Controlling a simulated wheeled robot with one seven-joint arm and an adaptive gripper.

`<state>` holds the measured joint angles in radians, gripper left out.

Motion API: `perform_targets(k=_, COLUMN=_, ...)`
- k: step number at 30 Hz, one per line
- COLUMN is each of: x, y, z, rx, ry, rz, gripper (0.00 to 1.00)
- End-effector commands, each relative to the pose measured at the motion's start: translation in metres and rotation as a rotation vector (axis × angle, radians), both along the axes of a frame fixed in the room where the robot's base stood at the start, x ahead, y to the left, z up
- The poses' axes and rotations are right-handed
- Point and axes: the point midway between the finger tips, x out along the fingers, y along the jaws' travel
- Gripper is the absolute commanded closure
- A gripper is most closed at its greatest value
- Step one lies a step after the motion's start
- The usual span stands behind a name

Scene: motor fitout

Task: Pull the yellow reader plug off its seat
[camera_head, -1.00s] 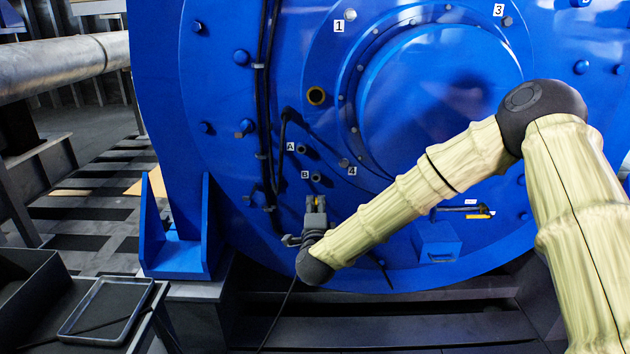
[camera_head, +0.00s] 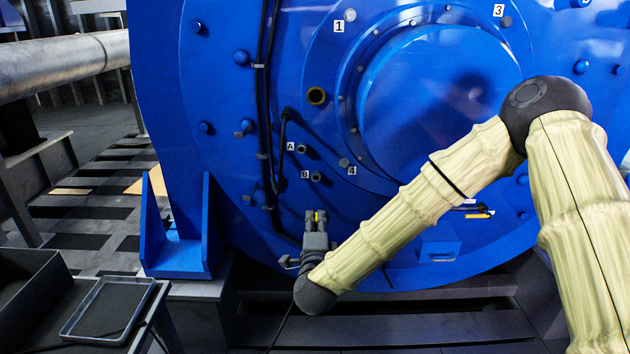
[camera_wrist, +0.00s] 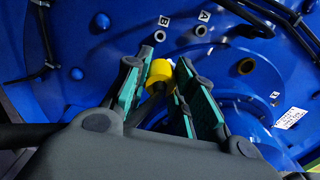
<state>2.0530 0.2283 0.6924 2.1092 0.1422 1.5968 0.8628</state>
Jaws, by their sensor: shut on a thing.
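The yellow reader plug (camera_wrist: 160,72) sits between the fingertips of my gripper (camera_wrist: 158,84) in the wrist view, with a dark stem running back between the fingers. In the head view, a bit of the yellow plug (camera_head: 321,217) shows between the fingers of my gripper (camera_head: 316,222), low in front of the blue motor face (camera_head: 225,100). My gripper is shut on the plug. I see no contact between plug and motor face, but the gap's depth is hard to judge. I cannot identify the plug's seat.
Ports A (camera_head: 302,149) and B (camera_head: 316,177) and a brass-ringed hole (camera_head: 317,96) are above my gripper. Black cables (camera_head: 264,110) run down the motor at left. A grey tray (camera_head: 108,308) lies at lower left. A yellow-marked tool (camera_head: 478,212) is at right.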

Motion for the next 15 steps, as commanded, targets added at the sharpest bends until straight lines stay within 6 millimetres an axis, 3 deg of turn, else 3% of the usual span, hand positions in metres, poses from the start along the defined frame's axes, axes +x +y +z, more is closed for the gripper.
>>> perform_targets(k=15, x=-0.04, y=0.0, z=0.0, rx=0.0, ry=0.0, rz=0.001, gripper=1.0)
